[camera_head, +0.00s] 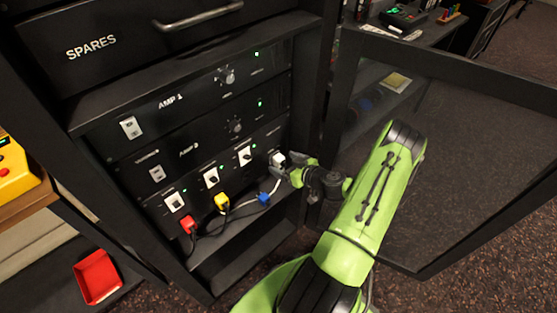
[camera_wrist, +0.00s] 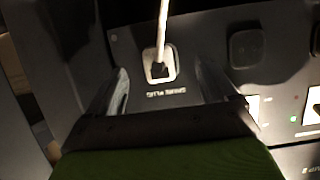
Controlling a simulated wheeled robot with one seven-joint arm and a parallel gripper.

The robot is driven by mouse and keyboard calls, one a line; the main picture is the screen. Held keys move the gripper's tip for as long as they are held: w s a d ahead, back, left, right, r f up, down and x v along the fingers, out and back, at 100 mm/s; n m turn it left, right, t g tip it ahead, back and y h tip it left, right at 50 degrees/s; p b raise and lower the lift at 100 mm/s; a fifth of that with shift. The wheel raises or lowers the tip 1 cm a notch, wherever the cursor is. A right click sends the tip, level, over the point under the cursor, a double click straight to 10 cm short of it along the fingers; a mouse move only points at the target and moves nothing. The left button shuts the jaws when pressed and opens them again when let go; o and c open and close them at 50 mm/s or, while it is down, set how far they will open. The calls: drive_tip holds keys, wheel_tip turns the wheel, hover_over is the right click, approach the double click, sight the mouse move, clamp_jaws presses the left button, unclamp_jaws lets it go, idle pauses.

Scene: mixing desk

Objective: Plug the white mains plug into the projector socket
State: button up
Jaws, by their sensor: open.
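The white plug (camera_head: 278,158) sits at the right end of the lowest socket panel (camera_head: 190,190), with a pale cable hanging from it. In the wrist view the white plug (camera_wrist: 160,63) sits against the panel over an upside-down "SPARE PLUG" label, its cable rising up the picture. My gripper (camera_head: 293,172) is at the plug; in the wrist view my gripper (camera_wrist: 162,75) is open, one finger on each side of the plug, with gaps showing. A dark square socket (camera_wrist: 249,46) is to the right of the plug there and looks empty. No projector label is readable.
A red plug (camera_head: 188,224) and a yellow plug (camera_head: 221,202) are at the panel's lower edge. A blue plug (camera_head: 263,197) is low near the ledge. An open cabinet door (camera_head: 460,150) stands to the right, beside my arm.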

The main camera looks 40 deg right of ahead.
drive_tip(key=p+v, duration=0.2)
drive_tip(key=v, duration=1.1)
drive_tip(key=shift+s+r+p, duration=0.15)
drive_tip(key=shift+s+p, duration=0.15)
drive_tip(key=shift+p, duration=0.05)
drive_tip(key=shift+w, duration=0.1)
drive_tip(key=shift+c, duration=1.1)
drive_tip(key=x, duration=0.3)
drive_tip(key=b+x, duration=0.1)
drive_tip(key=x, duration=0.1)
drive_tip(key=shift+w+a+f, duration=0.15)
drive_tip(key=shift+w+f, duration=0.1)
drive_tip(key=shift+f, duration=0.1)
drive_tip(key=shift+c, duration=0.5)
drive_tip(key=shift+w+b, duration=0.3)
drive_tip(key=shift+w, duration=0.2)
